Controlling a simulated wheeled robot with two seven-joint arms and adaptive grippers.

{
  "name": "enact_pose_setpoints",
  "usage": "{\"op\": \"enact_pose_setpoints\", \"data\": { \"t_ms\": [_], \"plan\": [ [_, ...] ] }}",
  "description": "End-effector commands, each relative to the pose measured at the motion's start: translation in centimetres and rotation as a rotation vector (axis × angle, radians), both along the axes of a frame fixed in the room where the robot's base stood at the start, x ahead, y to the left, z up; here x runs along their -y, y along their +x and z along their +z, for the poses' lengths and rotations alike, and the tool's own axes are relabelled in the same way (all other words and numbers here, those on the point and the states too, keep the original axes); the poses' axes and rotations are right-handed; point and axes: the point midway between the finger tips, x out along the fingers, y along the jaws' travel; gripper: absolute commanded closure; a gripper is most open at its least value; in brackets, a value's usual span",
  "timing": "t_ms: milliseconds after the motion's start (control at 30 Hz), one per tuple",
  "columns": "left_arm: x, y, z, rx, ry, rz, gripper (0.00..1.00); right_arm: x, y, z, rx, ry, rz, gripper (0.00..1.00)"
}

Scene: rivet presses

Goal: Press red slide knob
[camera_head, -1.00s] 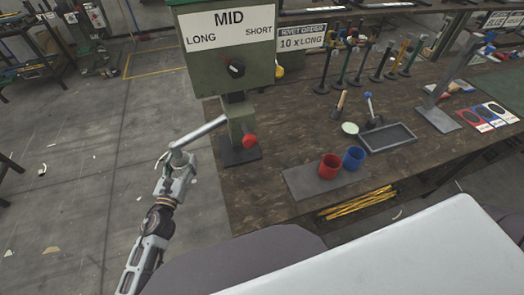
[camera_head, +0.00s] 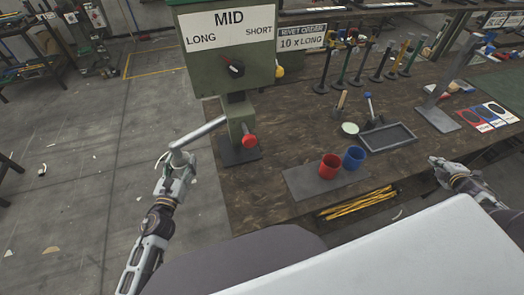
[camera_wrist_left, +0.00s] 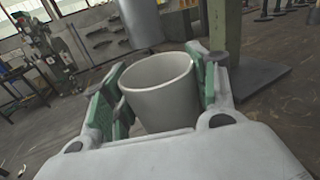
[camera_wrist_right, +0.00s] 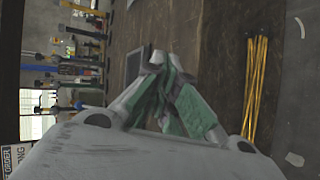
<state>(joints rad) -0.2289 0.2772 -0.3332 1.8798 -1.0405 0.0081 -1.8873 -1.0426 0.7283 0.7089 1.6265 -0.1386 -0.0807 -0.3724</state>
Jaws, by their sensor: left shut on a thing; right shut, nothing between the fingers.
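The red slide knob (camera_head: 249,141) sticks out at the front of the green rivet press (camera_head: 226,50), low on its column. A grey lever (camera_head: 203,132) runs out from the press to the left. My left gripper (camera_head: 178,163) is shut on the lever's end; in the left wrist view the pale round lever end (camera_wrist_left: 162,92) sits between its green pads. My right gripper (camera_head: 436,163) is shut and empty at the table's right front edge, away from the knob. Its fingertips meet in the right wrist view (camera_wrist_right: 160,68).
A red cup (camera_head: 330,167) and a blue cup (camera_head: 354,157) stand on a grey mat (camera_head: 303,184). A shallow tray (camera_head: 387,138) lies behind them. Several rivet tools stand at the back. Yellow rods (camera_head: 357,204) lie below the table's front edge. The tabletop between press and cups is clear.

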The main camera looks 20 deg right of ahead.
Motion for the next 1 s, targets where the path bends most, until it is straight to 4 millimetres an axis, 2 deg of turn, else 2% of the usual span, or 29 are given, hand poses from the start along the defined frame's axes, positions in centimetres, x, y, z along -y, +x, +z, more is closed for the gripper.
{"op": "enact_pose_setpoints", "data": {
  "t_ms": [33, 200, 500, 800, 1000],
  "plan": [
    [0.0, 0.0, 0.0, 0.0, 0.0, 0.0, 0.66, -0.9, 1.2, 0.8, 0.014, -0.005, 0.038, 1.0],
    [0.0, 0.0, 0.0, 0.0, 0.0, 0.0, 0.66, -4.6, 5.0, 2.8, 0.062, -0.008, 0.166, 1.0],
    [0.0, 0.0, 0.0, 0.0, 0.0, 0.0, 0.66, -12.5, 10.4, 5.6, 0.149, 0.014, 0.398, 1.0],
    [0.0, 0.0, 0.0, 0.0, 0.0, 0.0, 0.66, -21.3, 13.8, 8.4, 0.232, 0.054, 0.637, 1.0],
    [0.0, 0.0, 0.0, 0.0, 0.0, 0.0, 0.66, -27.5, 15.1, 10.3, 0.282, 0.082, 0.803, 1.0]
  ]
}}
